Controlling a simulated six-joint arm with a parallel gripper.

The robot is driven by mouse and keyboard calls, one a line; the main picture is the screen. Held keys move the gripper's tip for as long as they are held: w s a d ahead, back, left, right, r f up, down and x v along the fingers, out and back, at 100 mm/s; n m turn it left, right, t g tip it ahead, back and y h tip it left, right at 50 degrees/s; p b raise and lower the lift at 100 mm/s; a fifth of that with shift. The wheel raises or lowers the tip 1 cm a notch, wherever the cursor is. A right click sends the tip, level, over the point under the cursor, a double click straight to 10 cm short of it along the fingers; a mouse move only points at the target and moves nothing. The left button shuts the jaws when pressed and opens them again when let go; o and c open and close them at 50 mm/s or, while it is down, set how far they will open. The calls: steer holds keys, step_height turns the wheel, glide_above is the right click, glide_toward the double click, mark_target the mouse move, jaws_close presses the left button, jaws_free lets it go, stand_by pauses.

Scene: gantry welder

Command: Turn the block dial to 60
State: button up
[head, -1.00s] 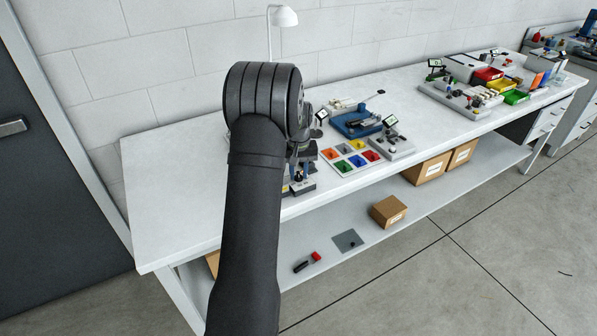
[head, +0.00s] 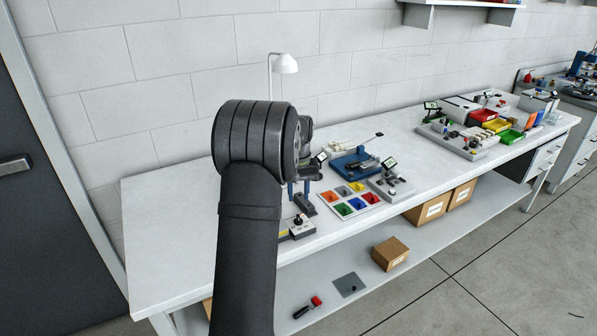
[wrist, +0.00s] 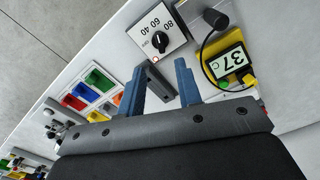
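The block dial (wrist: 159,41) is a black round knob on a pale plate with 40, 60 and 80 printed around it, near the top middle of the wrist view. Where its pointer is set is too small to tell. In the head view its box (head: 298,228) sits near the bench's front edge. My gripper (wrist: 158,65) has two blue fingers spread apart with the dial ahead of them, not touching it. A dark grey block (wrist: 156,78) shows between and beyond the fingers. In the head view my arm partly hides the gripper (head: 298,188).
A display (wrist: 226,63) reading 37 C stands right of the dial, with a black cable and a black cylinder (wrist: 215,18) nearby. A tray of coloured bins (head: 349,199) and a blue device (head: 352,164) stand to the right. The bench's left end (head: 165,250) is clear.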

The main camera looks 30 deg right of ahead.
step_height(320, 180, up, 8)
glide_above(298, 217)
steer(key=shift+r, duration=0.2)
stand_by(0.5)
step_height(298, 217, down, 17)
steer(key=shift+f, duration=0.2)
stand_by(0.4)
